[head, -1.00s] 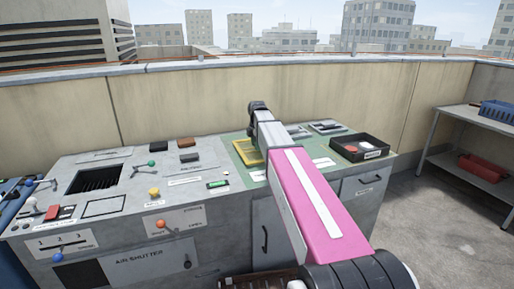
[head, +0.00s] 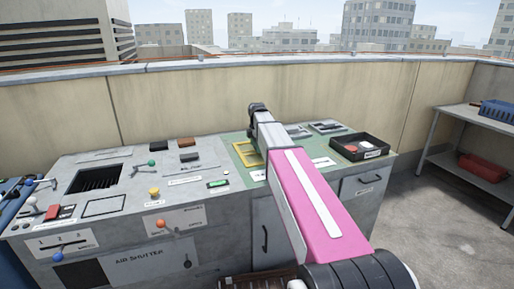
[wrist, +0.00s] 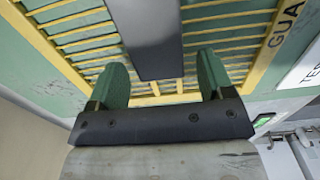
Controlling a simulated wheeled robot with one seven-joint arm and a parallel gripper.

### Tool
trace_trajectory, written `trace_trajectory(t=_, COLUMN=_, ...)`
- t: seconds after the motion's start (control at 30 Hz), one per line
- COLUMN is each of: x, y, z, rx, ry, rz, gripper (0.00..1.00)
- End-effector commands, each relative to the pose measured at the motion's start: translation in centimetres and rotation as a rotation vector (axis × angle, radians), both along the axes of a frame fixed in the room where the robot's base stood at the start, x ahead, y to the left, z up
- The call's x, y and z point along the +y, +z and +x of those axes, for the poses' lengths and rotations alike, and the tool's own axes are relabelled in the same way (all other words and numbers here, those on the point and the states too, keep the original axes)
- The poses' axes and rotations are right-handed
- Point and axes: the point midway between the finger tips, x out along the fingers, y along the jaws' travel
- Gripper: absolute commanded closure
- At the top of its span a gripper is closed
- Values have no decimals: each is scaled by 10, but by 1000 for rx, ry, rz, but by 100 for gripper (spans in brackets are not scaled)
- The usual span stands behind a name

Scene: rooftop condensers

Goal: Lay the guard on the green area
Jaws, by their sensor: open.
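The guard is a yellow frame with thin slats (wrist: 225,30) and fills much of the wrist view. In the head view its yellow outline (head: 248,154) shows left of my arm, over the green area (head: 233,174) of the bench top. Green surface and dark shadow show between the slats; I cannot tell whether it touches everywhere. My gripper (wrist: 162,68) is open, its two green fingers apart over the guard's near side. A dark grey bar (wrist: 145,40) lies between them, apparently the guard's handle. In the head view my arm hides the fingertips and part of the guard.
A black tray (head: 360,148) with a red item stands on the right of the bench. Several levers and knobs and a dark square opening (head: 97,180) are on the left. A wall (head: 200,100) runs behind. A shelf (head: 478,178) stands at the right.

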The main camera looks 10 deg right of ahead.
Motion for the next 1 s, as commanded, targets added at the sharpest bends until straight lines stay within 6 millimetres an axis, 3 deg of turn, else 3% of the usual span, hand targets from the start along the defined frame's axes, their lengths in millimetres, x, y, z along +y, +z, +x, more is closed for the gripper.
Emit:
trace_trajectory(t=0.6, x=0, y=101, z=1, rx=-2, ry=0, rz=0, gripper=26)
trace_trajectory(t=1.0, x=0, y=116, z=0, rx=0, ry=0, rz=0, gripper=26)
